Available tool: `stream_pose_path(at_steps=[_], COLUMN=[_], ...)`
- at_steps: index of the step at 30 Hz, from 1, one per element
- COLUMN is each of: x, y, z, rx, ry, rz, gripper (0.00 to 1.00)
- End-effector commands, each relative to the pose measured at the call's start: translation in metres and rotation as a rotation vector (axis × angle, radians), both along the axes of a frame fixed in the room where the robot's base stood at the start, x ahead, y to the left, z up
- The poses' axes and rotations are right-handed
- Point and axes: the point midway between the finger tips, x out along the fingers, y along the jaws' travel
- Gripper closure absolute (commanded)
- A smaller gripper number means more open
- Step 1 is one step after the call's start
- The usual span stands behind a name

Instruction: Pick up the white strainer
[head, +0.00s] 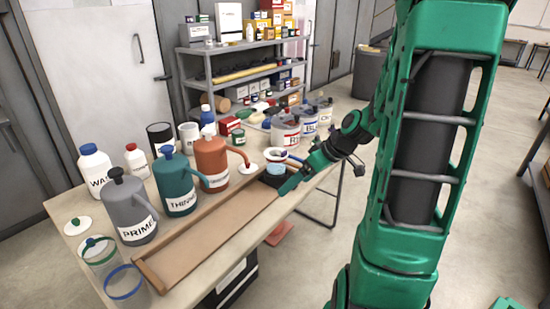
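I cannot surely single out the white strainer. Small white round pieces lie on the table: one with a dark centre (275,153) just beyond my gripper, one with a red spot (249,168) by the orange can, and one with a green spot (78,226) at the near left corner. My gripper (287,186) is low over the right part of the brown tray, beside a small dark cup with a light-blue top (275,169). The fingers are small and seen from the side; their gap and anything between them cannot be made out.
Spouted cans in grey (136,212), teal (179,185) and orange (212,163) stand behind the long brown tray (215,235). White bottles (94,168) stand behind. A clear cup (100,256) is at the near left. Labelled pots (286,132) crowd the far end.

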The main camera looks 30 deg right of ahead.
Motion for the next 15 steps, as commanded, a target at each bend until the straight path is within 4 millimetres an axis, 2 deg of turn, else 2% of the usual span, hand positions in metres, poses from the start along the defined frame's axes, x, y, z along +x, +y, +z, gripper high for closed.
stream_pose_path(at_steps=[2,6,10,15], x=[0.019,0.049,0.065,0.073], y=[-0.015,-0.042,-0.069,-0.093], z=[-0.003,0.004,0.016,0.027], rx=[0.024,0.041,0.037,0.023], ry=[-0.105,-0.313,-0.477,-0.598], rz=[0.021,0.041,0.025,-0.003], gripper=[0.1,0.1,0.1,0.1])
